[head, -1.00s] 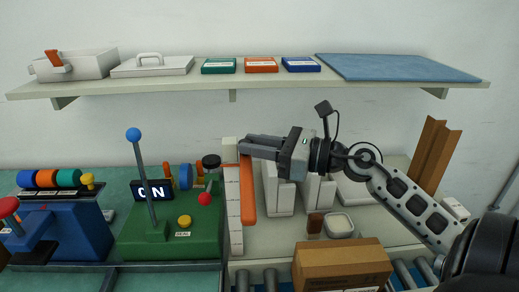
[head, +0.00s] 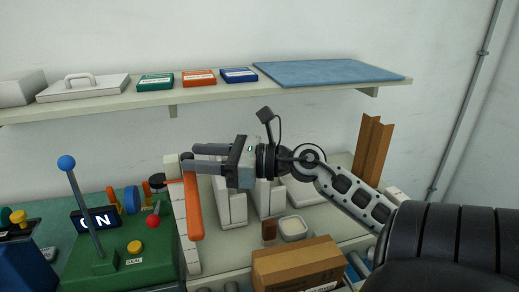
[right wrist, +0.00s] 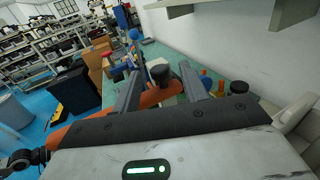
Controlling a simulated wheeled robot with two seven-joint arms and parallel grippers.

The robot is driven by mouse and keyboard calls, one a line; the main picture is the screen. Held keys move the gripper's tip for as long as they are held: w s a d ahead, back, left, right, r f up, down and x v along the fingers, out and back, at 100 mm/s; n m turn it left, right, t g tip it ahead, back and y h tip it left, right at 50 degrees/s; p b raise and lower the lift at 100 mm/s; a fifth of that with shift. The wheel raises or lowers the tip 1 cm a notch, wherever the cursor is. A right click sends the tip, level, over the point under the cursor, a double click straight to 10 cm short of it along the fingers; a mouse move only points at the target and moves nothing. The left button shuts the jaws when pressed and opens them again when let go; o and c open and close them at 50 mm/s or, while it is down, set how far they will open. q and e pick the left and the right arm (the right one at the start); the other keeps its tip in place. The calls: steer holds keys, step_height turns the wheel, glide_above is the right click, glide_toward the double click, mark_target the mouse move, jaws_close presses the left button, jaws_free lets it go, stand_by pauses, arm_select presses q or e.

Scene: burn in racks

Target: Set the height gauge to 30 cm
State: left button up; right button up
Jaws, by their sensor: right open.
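The height gauge appears to be the pale upright column (head: 175,205) with an orange bar (head: 194,205) along its right side, beside the green machine. My right gripper (head: 188,157) is open at the column's top, its two fingers pointing left above the orange bar. In the right wrist view an orange part (right wrist: 152,97) and a black knob (right wrist: 159,73) show between the spread fingers (right wrist: 158,85). I cannot tell whether the fingers touch the gauge. No scale reading is legible. My left gripper is out of view.
The green machine (head: 140,235) with a blue-knobbed lever (head: 67,163) stands left of the gauge. White upright holders (head: 232,205) stand below my right arm. A cardboard box (head: 297,265) is in front. A wall shelf (head: 205,97) with small boxes runs above.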

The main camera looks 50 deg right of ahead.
arm_select(q)
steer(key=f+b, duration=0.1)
steer(key=b, duration=0.1)
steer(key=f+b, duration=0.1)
steer(key=b, duration=0.1)
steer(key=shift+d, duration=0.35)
arm_select(e)
steer(key=v, duration=1.5)
steer(key=shift+s, duration=0.15)
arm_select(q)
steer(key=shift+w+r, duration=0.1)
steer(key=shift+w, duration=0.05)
